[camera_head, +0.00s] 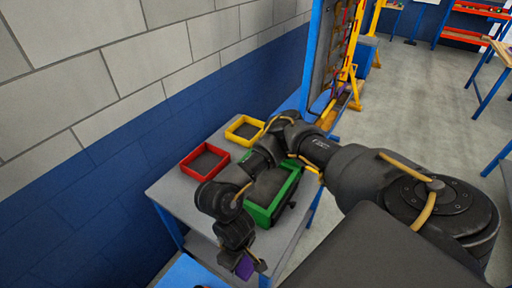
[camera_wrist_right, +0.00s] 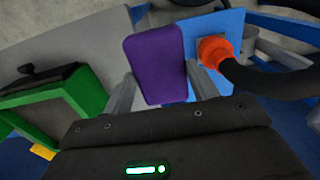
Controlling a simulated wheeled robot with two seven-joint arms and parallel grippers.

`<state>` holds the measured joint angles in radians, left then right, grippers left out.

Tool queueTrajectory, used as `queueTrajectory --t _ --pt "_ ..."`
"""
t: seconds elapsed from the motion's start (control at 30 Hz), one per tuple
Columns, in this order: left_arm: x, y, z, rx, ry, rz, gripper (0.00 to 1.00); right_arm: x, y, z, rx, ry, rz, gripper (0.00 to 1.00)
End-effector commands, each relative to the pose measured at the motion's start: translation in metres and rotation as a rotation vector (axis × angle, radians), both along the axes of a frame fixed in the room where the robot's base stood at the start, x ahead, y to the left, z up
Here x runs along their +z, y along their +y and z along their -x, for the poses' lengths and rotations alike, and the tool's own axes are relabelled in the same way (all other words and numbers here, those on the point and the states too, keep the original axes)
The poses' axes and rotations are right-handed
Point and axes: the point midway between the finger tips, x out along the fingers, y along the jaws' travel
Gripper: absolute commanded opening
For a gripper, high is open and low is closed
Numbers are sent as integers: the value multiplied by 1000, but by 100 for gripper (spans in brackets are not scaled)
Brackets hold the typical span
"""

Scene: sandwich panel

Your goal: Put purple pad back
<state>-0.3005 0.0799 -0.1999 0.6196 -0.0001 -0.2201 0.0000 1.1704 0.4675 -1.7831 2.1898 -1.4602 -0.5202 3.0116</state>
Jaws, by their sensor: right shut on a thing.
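The purple pad (camera_head: 244,267) is near the bottom of the head view, low beside the front edge of the grey table. It is held in my right gripper (camera_head: 245,262), which is shut on it. In the right wrist view the purple pad (camera_wrist_right: 157,58) stands between the two grey fingers of the right gripper (camera_wrist_right: 163,85). The lower end of the pad is hidden behind the gripper body. My left gripper is not in view.
The grey table (camera_head: 168,189) bears a red tray (camera_head: 188,168), a yellow tray (camera_head: 232,136) and a green tray (camera_head: 258,215). My right arm partly covers the green one. An orange fitting (camera_wrist_right: 213,49) with a black hose is right of the pad. A blue-grey wall runs behind.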

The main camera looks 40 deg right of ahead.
Motion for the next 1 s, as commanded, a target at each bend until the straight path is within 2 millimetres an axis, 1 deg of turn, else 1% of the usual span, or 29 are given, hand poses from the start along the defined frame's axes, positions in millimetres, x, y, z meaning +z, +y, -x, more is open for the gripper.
queueTrajectory --t 0.03,0.17,0.2,0.37,0.43,0.5,0.53,0.6,0.7,0.8,1.0 --pt "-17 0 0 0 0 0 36 -11 -5 -3 -1 -3 0 40" --pt "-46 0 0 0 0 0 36 -21 -17 -10 0 -6 -1 40" --pt "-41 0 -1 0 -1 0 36 -19 -27 -14 -13 -2 2 40" --pt "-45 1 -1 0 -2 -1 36 -34 -62 -31 -14 0 3 40" --pt "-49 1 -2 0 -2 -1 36 -42 -77 -39 -13 0 2 40" --pt "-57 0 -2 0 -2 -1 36 -59 -87 -44 -10 2 1 40" --pt "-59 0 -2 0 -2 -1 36 -64 -91 -46 -10 2 2 40" --pt "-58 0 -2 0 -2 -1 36 -72 -100 -52 -7 0 3 40" --pt "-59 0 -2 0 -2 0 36 -84 -109 -57 -5 -1 3 40" --pt "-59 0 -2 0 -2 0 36 -90 -113 -60 -1 -1 1 40" --pt "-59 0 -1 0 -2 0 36 -94 -116 -61 1 -1 1 40"
